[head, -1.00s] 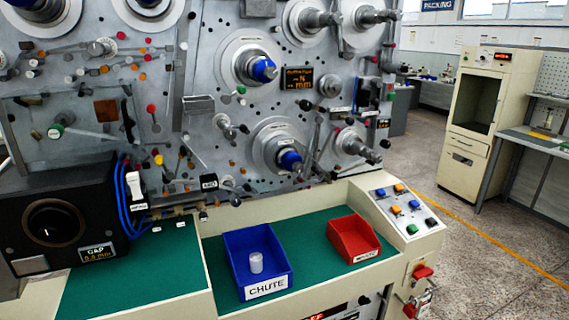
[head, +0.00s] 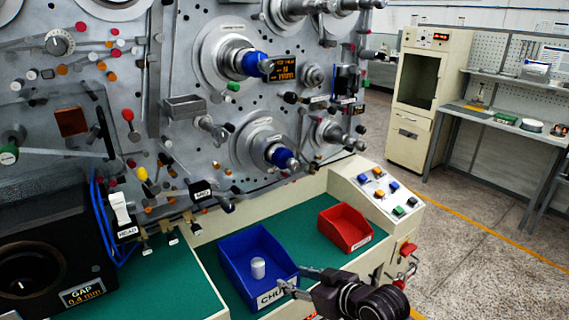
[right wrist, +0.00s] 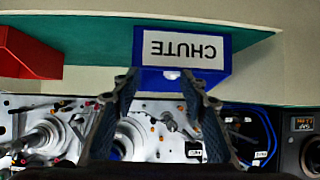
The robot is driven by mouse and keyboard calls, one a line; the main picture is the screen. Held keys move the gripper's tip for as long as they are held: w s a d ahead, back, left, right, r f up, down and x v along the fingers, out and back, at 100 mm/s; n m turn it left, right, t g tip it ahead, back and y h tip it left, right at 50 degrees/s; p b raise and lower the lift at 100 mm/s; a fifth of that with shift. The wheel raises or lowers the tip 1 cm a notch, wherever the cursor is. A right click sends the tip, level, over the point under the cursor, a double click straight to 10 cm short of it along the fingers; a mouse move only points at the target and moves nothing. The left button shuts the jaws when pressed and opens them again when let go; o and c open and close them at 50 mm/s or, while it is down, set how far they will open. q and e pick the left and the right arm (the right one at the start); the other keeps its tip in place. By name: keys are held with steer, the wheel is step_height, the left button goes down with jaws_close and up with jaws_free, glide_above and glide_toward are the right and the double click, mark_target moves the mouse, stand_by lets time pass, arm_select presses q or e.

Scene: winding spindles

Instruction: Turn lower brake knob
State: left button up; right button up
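The lower blue knob (head: 281,157) sits at the end of the lower spindle on the grey machine panel. A second blue knob (head: 257,65) sits on the upper spindle above it. My right gripper (head: 294,279) is low in the head view, in front of the blue chute bin and well below the lower knob. In the right wrist view its two fingers (right wrist: 160,76) are spread with nothing between them. That view is upside down, and a blue knob partly shows behind the left finger. My left gripper is not in view.
The blue bin (head: 230,270) labelled CHUTE holds a white cylinder (head: 258,268). A red bin (head: 345,228) stands to its right on the green mat (head: 190,285). A button console (head: 380,190) and a black gauge box (head: 50,240) flank the mat. Levers and pins project from the panel.

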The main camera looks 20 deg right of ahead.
steer(key=w+d+r+t+y, duration=0.1)
steer(key=w+d+r+t, duration=0.25)
steer(key=w+r, duration=0.45)
steer(key=m+t, duration=0.1)
steer(key=t, duration=0.2)
glide_toward(295, 166)
steer(key=w, duration=0.4)
steer(key=shift+g+y, duration=0.25)
steer(key=shift+y, duration=0.05)
steer(key=shift+a+p+x, duration=0.2)
steer(key=shift+p+x, duration=0.4)
steer(key=shift+x, duration=1.1)
steer(key=shift+a+p+x, duration=0.2)
steer(key=shift+p+x, duration=0.35)
steer(key=shift+x, duration=1.1)
steer(key=shift+s+r, duration=0.15)
jaws_close()
